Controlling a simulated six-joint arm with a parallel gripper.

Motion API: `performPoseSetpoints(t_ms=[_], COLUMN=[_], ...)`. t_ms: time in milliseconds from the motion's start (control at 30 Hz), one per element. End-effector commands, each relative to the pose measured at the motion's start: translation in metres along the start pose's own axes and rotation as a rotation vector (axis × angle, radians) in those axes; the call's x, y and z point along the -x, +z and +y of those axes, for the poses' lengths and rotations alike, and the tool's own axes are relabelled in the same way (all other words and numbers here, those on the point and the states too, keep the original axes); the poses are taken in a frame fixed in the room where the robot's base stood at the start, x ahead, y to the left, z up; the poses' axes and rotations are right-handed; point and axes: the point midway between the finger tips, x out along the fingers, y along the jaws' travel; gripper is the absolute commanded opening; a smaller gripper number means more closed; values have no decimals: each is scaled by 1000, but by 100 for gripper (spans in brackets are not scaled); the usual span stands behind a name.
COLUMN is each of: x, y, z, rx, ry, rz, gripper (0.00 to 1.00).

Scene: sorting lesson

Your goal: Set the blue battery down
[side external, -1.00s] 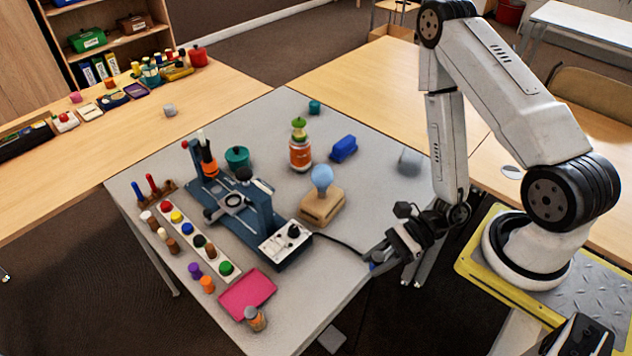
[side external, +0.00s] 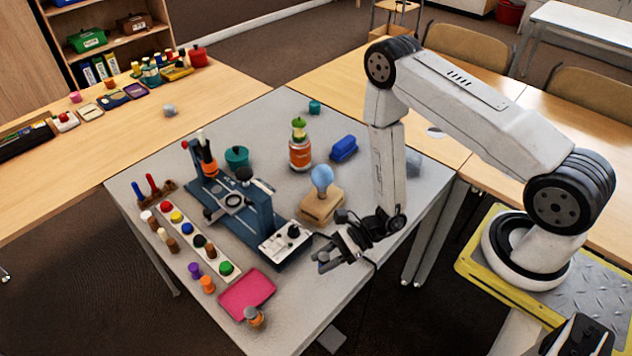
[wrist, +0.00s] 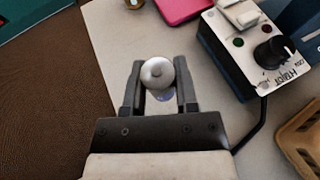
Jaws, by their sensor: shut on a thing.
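My gripper (side external: 328,262) hangs over the front right part of the grey table (side external: 316,318), right of the control box. It also shows in the wrist view (wrist: 158,78), shut on the battery (wrist: 157,72). There the battery shows its round silver end towards the camera, with a small bluish patch below it between the fingers. Most of its body is hidden by this end and the fingers. In the side view I cannot make the battery out clearly. A gap under it is not clear to judge.
A blue device with a control box (side external: 286,243) stands left of my gripper, its black cable close by. A wooden block with a blue bulb (side external: 322,205) is behind. A pink tray (side external: 247,292) lies at front left. Bare table lies between tray and gripper.

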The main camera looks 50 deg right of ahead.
Motion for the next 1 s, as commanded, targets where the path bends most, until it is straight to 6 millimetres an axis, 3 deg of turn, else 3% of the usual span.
performPoseSetpoints(t_ms=[367, 733, 1000], x=[-5, -18, -20], y=[-4, -31, -35], z=[-4, -6, -6], rx=[1, 0, 1], ry=[1, 1, 1], rz=[0, 0, 0], gripper=[0, 0, 0])
